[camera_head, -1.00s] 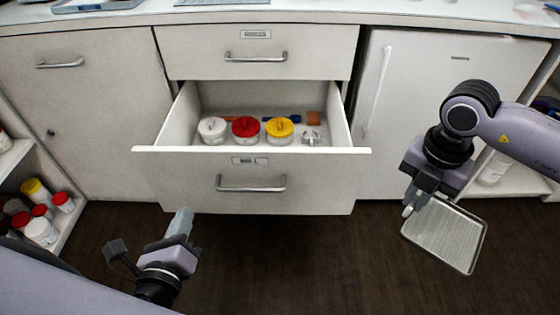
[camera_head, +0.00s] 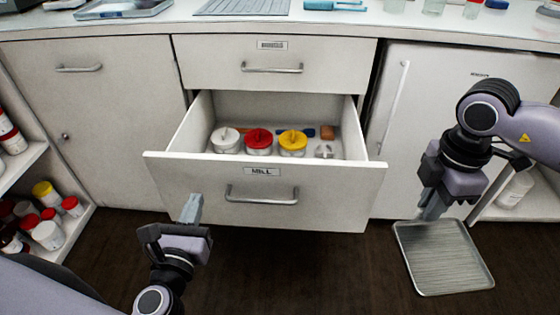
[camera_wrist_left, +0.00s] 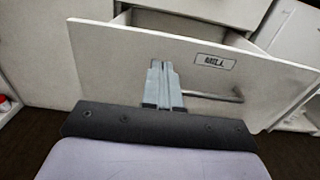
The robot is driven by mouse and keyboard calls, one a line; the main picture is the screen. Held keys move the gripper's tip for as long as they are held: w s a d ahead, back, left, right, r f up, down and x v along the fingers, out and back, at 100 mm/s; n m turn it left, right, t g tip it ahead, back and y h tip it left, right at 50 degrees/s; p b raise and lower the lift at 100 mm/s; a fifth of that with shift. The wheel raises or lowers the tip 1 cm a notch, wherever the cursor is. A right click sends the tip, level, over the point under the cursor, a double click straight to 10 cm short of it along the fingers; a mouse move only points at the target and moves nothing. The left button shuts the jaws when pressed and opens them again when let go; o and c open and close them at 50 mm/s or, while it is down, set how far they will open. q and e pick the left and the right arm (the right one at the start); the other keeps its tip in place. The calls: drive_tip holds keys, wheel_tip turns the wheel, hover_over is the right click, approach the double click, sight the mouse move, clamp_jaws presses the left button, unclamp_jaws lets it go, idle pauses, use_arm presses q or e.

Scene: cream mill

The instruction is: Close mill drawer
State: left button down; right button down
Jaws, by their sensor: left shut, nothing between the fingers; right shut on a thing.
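The mill drawer (camera_head: 330,205), a white drawer with a "MILL" label and a metal bar handle (camera_head: 262,195), is pulled open from the cabinet in the head view. Its front also shows in the left wrist view (camera_wrist_left: 130,65). Inside stand a white-lidded jar (camera_head: 225,140), a red-lidded jar (camera_head: 258,142) and a yellow-lidded jar (camera_head: 292,143). My left gripper (camera_head: 192,200) is shut and empty, close to the lower left of the drawer front; I cannot tell whether it touches. My right gripper (camera_head: 432,212) is shut on a metal tray (camera_head: 445,260) at the right.
A closed drawer (camera_head: 275,62) is above the mill drawer. A closed cupboard (camera_head: 100,140) is to the left and a small white fridge (camera_head: 440,110) to the right. Open shelves with several jars stand at both sides. The countertop above holds a tray (camera_head: 120,8).

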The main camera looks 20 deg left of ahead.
sight(210, 162)
use_arm(q)
drive_tip(key=x, duration=0.9)
drive_tip(key=shift+w, duration=0.25)
use_arm(e)
drive_tip(key=shift+r, duration=0.4)
